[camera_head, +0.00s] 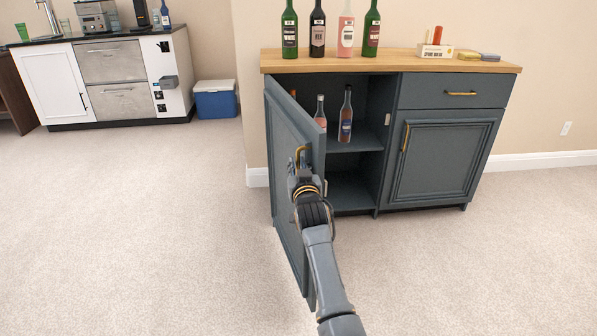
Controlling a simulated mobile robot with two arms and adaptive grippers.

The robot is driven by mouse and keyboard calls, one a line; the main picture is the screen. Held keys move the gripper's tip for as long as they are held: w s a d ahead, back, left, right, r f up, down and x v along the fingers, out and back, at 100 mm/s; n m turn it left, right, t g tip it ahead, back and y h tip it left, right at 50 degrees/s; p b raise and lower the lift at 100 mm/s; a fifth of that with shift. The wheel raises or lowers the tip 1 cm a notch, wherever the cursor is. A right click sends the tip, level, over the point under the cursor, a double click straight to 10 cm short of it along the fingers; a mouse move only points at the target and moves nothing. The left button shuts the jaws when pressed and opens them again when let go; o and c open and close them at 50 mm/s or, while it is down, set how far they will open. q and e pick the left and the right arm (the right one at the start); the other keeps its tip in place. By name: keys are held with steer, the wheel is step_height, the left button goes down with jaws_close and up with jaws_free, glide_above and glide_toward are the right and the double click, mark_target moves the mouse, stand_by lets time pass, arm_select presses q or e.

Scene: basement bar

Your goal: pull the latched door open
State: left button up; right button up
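The dark blue-grey left door (287,206) of the cabinet stands swung well open toward me, hinged at its left side. Its brass handle (300,153) is near the top of the door's free side. My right gripper (299,160) is at this handle, its fingers closed about it; the fingertips are partly hidden. A small latch part (325,187) shows at the door's free edge. Inside the open compartment, small bottles (346,118) stand on a shelf (352,143). My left gripper is not in view.
Several tall bottles (289,35) stand on the wooden cabinet top (390,62). The right cabinet door (440,158) and the drawer (480,92) are shut. A blue cooler (216,104) and a white counter unit (50,83) stand back left. The carpet (130,230) left of the door is clear.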

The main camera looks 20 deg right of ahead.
step_height(320, 180, up, 8)
steer(key=shift+s+r, duration=0.1)
steer(key=shift+r, duration=0.05)
